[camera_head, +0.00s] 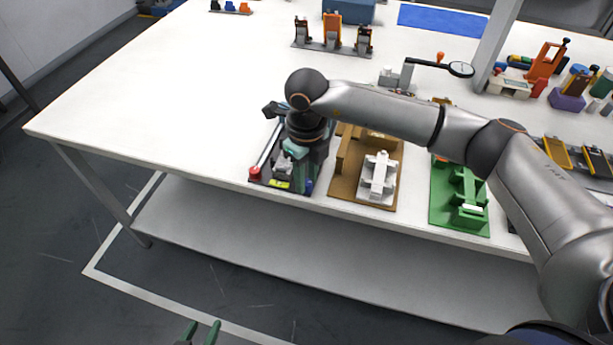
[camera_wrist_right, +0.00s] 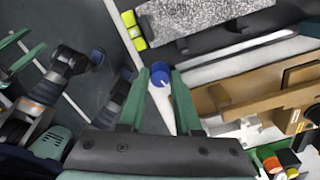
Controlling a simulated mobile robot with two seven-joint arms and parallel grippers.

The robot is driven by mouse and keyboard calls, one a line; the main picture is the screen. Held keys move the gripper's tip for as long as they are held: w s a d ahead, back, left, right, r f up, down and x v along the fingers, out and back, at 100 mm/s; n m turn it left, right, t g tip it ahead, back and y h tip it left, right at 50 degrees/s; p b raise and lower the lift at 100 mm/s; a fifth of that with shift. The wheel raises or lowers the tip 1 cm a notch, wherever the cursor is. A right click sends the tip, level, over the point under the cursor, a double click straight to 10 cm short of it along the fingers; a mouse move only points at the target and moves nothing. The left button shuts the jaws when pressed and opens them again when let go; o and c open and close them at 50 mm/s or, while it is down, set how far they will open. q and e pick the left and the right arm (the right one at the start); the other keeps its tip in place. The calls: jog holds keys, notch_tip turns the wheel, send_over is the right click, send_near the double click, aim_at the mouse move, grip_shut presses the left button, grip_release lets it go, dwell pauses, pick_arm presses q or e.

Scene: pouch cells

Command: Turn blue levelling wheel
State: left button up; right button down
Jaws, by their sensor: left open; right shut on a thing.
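The blue levelling wheel (camera_head: 309,186) is at the front right corner of a dark fixture plate (camera_head: 262,178) near the table's front edge. In the right wrist view the blue wheel (camera_wrist_right: 160,74) sits between the tips of my right gripper's green fingers (camera_wrist_right: 160,82). My right gripper (camera_head: 300,178) reaches down over the fixture and is shut on the wheel; its arm hides part of the plate. My left gripper (camera_head: 203,333) is open and empty, low in front of the table. It also shows at the left of the wrist view (camera_wrist_right: 22,52).
A red knob (camera_head: 255,173) and a yellow-green block (camera_head: 280,184) are on the same plate. A brown fixture (camera_head: 344,186) with a white part (camera_head: 378,180) stands close to the right, then a green fixture (camera_head: 445,205). The table (camera_head: 180,110) is clear to the left.

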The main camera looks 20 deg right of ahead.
aim_at(307, 182)
jog(key=shift+r+m, duration=0.1)
jog(key=shift+m, duration=0.3)
jog(key=c, duration=0.9)
grip_release()
notch_tip(307, 182, up, 12)
jog(key=shift+r, duration=0.25)
